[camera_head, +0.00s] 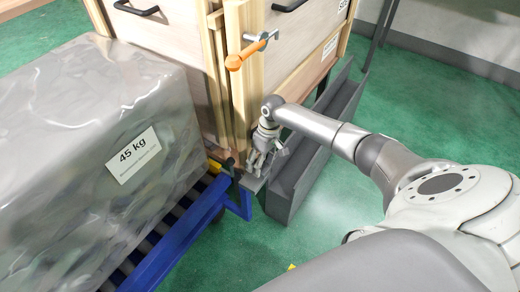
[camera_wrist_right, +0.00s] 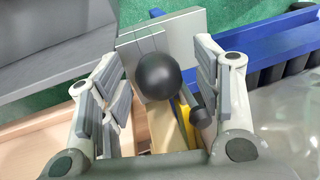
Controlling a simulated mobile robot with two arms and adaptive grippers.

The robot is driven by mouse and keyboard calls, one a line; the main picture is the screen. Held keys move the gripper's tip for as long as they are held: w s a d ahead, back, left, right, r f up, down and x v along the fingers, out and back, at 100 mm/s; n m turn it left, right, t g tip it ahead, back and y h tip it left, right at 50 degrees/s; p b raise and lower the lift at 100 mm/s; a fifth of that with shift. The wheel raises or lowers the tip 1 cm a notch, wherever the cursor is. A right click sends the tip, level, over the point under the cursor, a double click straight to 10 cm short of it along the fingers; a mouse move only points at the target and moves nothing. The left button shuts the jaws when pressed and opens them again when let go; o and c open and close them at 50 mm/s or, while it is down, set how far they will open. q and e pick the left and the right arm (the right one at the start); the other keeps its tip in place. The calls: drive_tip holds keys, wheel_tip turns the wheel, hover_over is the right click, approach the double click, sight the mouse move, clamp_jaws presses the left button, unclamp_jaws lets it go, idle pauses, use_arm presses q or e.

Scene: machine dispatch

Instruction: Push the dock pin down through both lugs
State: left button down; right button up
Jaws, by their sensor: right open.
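My right gripper (camera_head: 257,166) is at the corner between the wooden cabinet and the blue roller frame, pointing down. In the right wrist view my right gripper (camera_wrist_right: 160,85) is open, with one finger on each side of a large black ball knob, which looks like the head of the dock pin (camera_wrist_right: 158,75). Gaps show between the knob and both fingers. A light grey plate (camera_wrist_right: 187,38) lies behind the knob and may be a lug; it also shows in the head view (camera_head: 252,184). The pin's shaft and the second lug are hidden. My left gripper is not in view.
A grey wrapped block marked 45 kg (camera_head: 100,110) sits on the blue roller frame (camera_head: 170,252) at left. A wooden cabinet (camera_head: 285,75) carries an orange-handled latch (camera_head: 234,62). A dark grey channel (camera_head: 305,175) stands right of my gripper. A smaller black knob (camera_wrist_right: 203,118) adjoins a yellow bar.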

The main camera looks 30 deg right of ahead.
drive_tip(key=v, duration=1.1)
drive_tip(key=shift+r, duration=0.3)
drive_tip(key=shift+f, duration=0.1)
